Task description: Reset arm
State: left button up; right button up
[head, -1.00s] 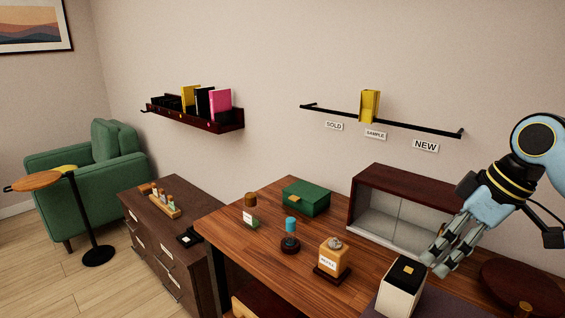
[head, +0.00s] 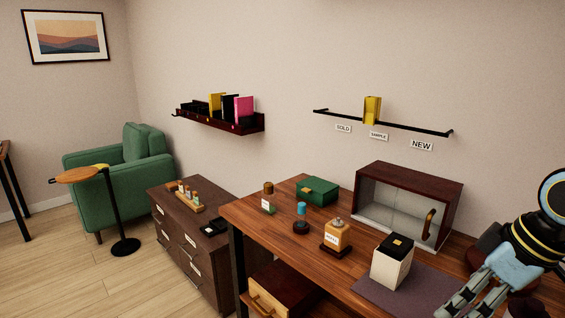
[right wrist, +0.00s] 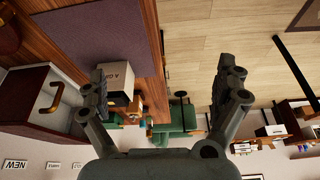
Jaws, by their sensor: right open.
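My right gripper (head: 462,298) is at the lower right of the head view, above the right end of the wooden desk (head: 245,215). In the right wrist view its two fingers (right wrist: 165,82) stand wide apart with nothing held between them. A white box with a black top (head: 388,268) stands on the desk to the left of the gripper, apart from it. It also shows beside one finger in the right wrist view (right wrist: 120,75). My left gripper is not in view.
A glass-fronted cabinet (head: 410,168) stands at the back of the desk. A labelled bottle (head: 337,236), a blue-topped dropper (head: 301,214), a brown-capped bottle (head: 267,204) and a green box (head: 317,190) stand left. A purple mat (head: 378,303) lies in front.

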jog(key=s+a+f+m+h, duration=0.1)
jog(key=s+a+m+h, duration=0.15)
jog(key=s, duration=0.75)
jog(key=s+a+f+m+h, duration=0.15)
jog(key=s+m, duration=0.25)
jog(key=s, duration=0.6)
notch_tip(320, 180, down, 31)
jog(key=s+d+g+b, duration=0.1)
jog(key=s+d+b, duration=0.15)
jog(key=b, duration=0.45)
pick_arm(q)
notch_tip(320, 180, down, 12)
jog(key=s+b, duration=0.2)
jog(key=b, duration=0.3)
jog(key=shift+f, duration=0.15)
pick_arm(e)
jog(key=s+f, duration=0.9)
jog(key=f, duration=0.2)
jog(key=s+d+f+g, duration=0.1)
jog(key=s+f, duration=0.8)
jog(key=f, duration=0.3)
jog(key=shift+y, duration=0.4)
